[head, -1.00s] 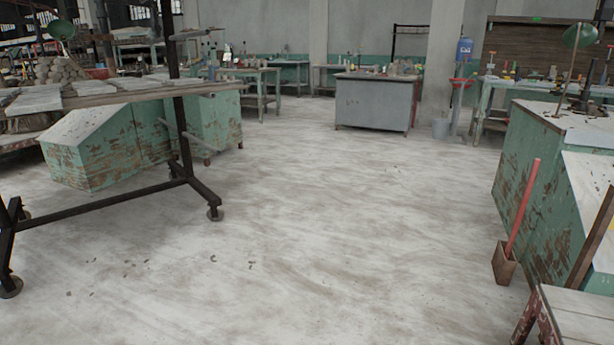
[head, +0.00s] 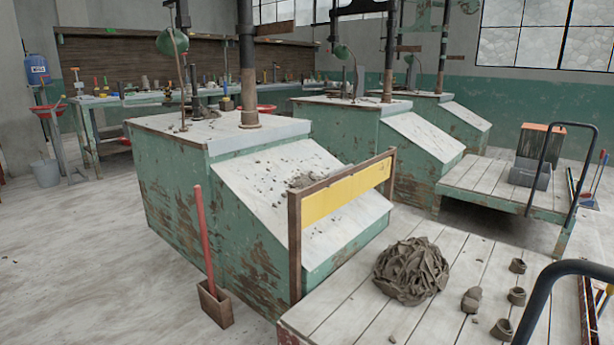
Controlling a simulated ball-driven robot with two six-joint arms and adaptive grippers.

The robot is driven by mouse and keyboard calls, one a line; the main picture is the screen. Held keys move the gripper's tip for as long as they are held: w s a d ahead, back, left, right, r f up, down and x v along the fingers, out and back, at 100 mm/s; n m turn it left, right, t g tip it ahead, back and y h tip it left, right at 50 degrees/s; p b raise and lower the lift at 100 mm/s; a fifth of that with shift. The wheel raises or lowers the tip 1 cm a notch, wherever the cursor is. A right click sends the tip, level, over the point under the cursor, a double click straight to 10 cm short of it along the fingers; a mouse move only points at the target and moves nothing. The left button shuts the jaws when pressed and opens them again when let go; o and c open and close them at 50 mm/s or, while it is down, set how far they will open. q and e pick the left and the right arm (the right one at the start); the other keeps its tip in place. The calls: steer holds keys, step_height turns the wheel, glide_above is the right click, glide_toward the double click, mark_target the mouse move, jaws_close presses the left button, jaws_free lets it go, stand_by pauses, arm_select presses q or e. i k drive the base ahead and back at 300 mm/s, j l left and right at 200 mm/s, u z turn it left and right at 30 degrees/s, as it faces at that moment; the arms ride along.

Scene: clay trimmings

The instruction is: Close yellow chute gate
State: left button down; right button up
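The yellow chute gate (head: 345,193) is a yellow panel in a brown wooden frame at the foot of the sloping white chute (head: 283,183) of the nearest green workbench (head: 180,200). The panel sits high between the two posts, with an open gap under it. Clay crumbs lie on the upper part of the chute. A lever with a red handle (head: 203,230) stands upright in a brown box-like base (head: 215,304) on the floor at the bench's left side. Neither of my grippers is in view.
A plank table (head: 345,290) at front right carries a clay trimmings heap (head: 411,271) and several small clay pieces. Black curved rails (head: 566,275) stand at the right. A grey bucket (head: 46,172) stands at the far left. The floor (head: 80,260) at left is clear.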

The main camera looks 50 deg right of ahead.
mark_target(321, 203)
steer(key=i+z, duration=0.4)
steer(key=i, duration=0.15)
steer(key=i+j+z, duration=0.3)
steer(key=i+z, duration=0.15)
steer(key=i, duration=0.15)
